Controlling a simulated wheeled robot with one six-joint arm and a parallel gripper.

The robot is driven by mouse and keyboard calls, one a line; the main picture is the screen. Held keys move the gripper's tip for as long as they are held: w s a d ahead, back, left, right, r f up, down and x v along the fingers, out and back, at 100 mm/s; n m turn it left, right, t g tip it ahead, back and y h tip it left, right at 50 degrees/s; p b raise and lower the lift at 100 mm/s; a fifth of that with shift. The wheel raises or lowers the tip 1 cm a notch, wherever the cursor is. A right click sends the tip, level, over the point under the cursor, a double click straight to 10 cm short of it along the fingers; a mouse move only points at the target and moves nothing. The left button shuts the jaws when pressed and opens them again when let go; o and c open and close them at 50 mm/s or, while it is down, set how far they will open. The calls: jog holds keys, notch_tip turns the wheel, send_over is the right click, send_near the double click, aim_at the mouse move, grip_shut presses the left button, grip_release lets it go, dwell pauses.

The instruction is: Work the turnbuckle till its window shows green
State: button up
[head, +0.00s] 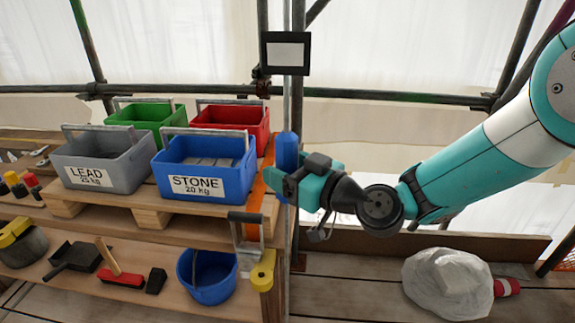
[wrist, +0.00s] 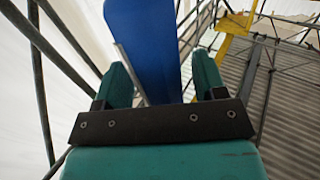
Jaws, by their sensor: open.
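The turnbuckle's blue body (head: 288,150) stands upright on a thin vertical line beside the wooden shelf. In the wrist view the blue body (wrist: 146,45) rises between my two teal fingers. My gripper (head: 282,184) is at its lower part, coming from the right. In the wrist view my gripper (wrist: 163,85) is open, with one finger on each side of the blue body. Gaps show beside it, wider on the right; I cannot tell whether either finger touches. No green window shows on the visible blue surface. A black-framed pale panel (head: 285,53) hangs above; it shows no green.
A blue STONE crate (head: 195,183), a grey LEAD crate (head: 92,174), a green crate (head: 143,116) and a red crate (head: 236,120) stand on the pallet close left. Tools and a blue bucket (head: 207,292) sit below. A plastic bag (head: 445,283) lies on the planks at right.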

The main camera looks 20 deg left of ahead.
jog(key=c, duration=0.9)
jog(key=shift+f, duration=0.1)
jog(key=shift+f+b, duration=0.1)
jog(key=shift+b, duration=0.55)
jog(key=g+b, duration=0.1)
jog(key=n+b, duration=0.1)
jog(key=shift+w+f+g+y+b, duration=0.1)
jog(key=shift+f+g+y+b, duration=0.1)
jog(key=shift+g+y+b, duration=0.15)
jog(key=n+g+b, duration=0.1)
jog(key=g+b, duration=0.1)
jog(key=b, duration=0.1)
jog(key=n+g+b, duration=0.2)
jog(key=g, duration=0.1)
jog(key=shift+r+b, duration=0.1)
jog(key=shift+b, duration=0.3)
jog(key=shift+r+n+g+b, duration=0.2)
jog(key=shift+n+g+b, duration=0.4)
jog(key=shift+n+g, duration=0.55)
jog(key=shift+r+g, duration=0.1)
jog(key=shift+g, duration=0.2)
